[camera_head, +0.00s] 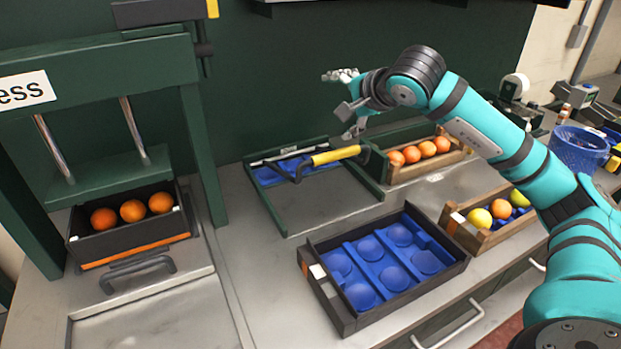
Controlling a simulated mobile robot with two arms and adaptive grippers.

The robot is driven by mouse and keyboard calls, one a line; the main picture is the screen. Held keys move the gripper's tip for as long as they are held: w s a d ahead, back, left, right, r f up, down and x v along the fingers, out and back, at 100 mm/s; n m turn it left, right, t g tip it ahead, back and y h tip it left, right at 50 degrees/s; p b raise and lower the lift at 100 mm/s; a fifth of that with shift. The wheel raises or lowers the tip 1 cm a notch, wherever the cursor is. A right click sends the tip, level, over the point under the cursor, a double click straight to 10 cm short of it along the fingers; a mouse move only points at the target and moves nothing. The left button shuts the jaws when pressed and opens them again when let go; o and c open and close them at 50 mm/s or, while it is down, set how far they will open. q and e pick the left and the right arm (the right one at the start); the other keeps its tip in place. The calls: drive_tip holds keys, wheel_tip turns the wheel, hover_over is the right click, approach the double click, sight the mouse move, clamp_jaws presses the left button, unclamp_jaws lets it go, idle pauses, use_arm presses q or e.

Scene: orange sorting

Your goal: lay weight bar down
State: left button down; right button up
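The weight bar (336,155) shows in the head view as a black bar with a yellow grip. It sits low over the right part of a green frame (276,210) with a blue insert (270,172). Its black end at the left is bent, and I cannot tell exactly where it rests. My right gripper (342,105) is just above the yellow grip, with its fingers spread apart and nothing visible between them. The lower finger is close to the grip; whether it touches is unclear. My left gripper is out of view.
A black crate (135,249) with three oranges stands in the green press (100,65) at the left. A black tray (352,323) with empty blue cups stands in front. Wooden crates of fruit (463,157) (482,244) and a blue basket (579,150) are at the right.

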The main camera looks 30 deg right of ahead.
drive_tip(key=v, duration=0.4)
drive_tip(key=shift+s+r, duration=0.1)
drive_tip(key=shift+s, duration=0.1)
wheel_tip(320, 180, up, 7)
drive_tip(key=p, duration=0.5)
drive_tip(key=shift+p, duration=0.35)
idle(0.3)
